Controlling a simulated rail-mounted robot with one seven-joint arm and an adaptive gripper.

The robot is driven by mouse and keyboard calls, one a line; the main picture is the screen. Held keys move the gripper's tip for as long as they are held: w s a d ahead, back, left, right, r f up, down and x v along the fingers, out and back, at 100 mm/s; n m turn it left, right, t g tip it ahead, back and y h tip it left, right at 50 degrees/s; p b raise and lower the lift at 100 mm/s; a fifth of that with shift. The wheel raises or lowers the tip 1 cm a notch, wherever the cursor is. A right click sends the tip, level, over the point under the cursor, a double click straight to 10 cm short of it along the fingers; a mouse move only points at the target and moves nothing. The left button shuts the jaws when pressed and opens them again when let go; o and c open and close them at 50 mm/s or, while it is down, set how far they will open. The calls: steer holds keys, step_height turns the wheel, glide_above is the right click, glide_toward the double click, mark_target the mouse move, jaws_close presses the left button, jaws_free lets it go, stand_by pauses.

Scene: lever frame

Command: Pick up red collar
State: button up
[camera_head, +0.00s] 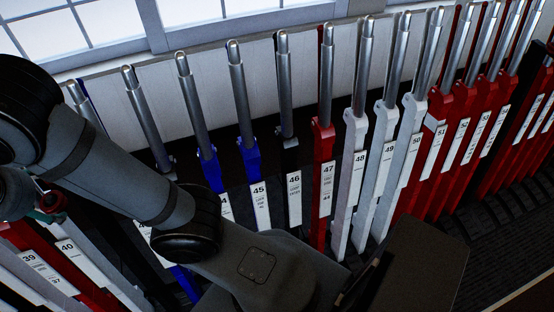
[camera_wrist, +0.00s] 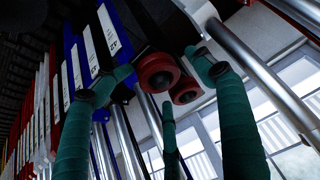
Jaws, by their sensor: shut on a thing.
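Two red rings with dark centres show between my fingers in the wrist view. The nearer red collar (camera_wrist: 157,73) is at the centre, and the other red ring (camera_wrist: 186,91) is just right of and below it. My gripper (camera_wrist: 163,74) has green-wrapped fingers closed around the red collar, from the left, the right and below. The exact finger contact is partly hidden. In the head view only a bit of green and red at my gripper (camera_head: 42,212) shows at the far left edge. My arm hides the rest.
A dense row of levers with metal handles runs across the head view, including blue lever 45 (camera_head: 258,190), red lever 47 (camera_head: 323,170) and white lever 48 (camera_head: 352,170). Windows (camera_head: 80,30) stand behind. Handles (camera_wrist: 262,75) pass close to my fingers.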

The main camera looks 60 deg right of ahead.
steer(key=v, duration=0.9)
steer(key=shift+s+r, duration=0.15)
steer(key=shift+s, duration=0.15)
steer(key=shift+c, duration=0.2)
steer(key=shift+s+a+r, duration=0.15)
steer(key=shift+s+r, duration=0.1)
steer(key=shift+r, duration=0.05)
steer(key=shift+c, duration=0.6)
